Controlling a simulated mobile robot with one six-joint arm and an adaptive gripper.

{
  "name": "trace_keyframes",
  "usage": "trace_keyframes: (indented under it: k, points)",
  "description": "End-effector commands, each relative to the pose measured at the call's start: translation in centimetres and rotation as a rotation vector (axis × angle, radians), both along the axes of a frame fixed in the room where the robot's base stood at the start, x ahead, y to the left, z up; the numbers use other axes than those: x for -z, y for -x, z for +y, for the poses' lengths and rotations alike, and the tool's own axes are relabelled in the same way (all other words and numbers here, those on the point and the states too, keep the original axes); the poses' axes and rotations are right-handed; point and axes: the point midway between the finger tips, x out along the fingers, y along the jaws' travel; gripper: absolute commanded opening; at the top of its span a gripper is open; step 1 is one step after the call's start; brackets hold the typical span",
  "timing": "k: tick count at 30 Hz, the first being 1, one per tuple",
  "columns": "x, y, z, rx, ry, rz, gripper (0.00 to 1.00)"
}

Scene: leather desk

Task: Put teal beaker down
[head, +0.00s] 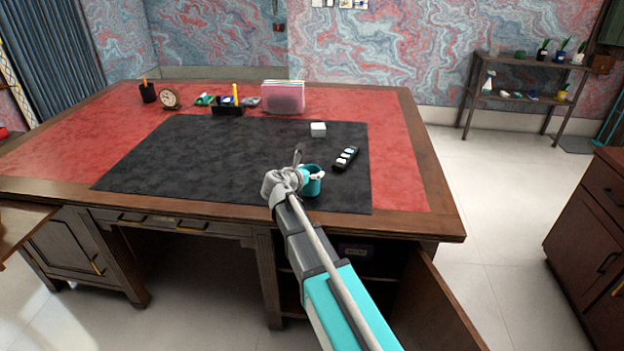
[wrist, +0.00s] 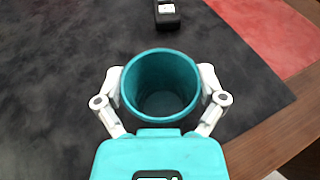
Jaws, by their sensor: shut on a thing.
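The teal beaker (head: 312,181) is at the front right part of the black desk mat (head: 230,150). In the wrist view the beaker (wrist: 160,84) is upright, open at the top, and looks empty. My gripper (wrist: 161,88) is shut on it, with one white finger on each side. In the head view my gripper (head: 304,176) partly hides the beaker. I cannot tell whether its base touches the mat or is slightly above it.
A black holder with pale pieces (head: 346,158) lies just behind and right of the beaker. A pink file holder (head: 283,97), a clock (head: 170,98) and a pen cup (head: 148,93) line the back. The mat's left and middle are clear.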

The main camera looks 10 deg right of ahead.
Motion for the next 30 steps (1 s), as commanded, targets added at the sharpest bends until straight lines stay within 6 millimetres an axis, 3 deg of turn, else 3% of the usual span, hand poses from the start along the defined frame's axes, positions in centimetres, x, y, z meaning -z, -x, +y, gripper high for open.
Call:
trace_keyframes:
  k: [4,20,21,23,30]
  points:
    - [1.03,0.0,-0.02,0.0,0.0,0.0,0.32]
    - [1.38,0.0,-0.09,0.001,0.0,0.0,0.32]
    - [1.39,0.0,-0.1,0.001,0.0,0.0,0.91]
    - [1.31,0.01,-0.1,0.001,0.0,0.0,1.0]
    - [1.3,0.0,-0.13,0.001,0.0,0.0,1.0]
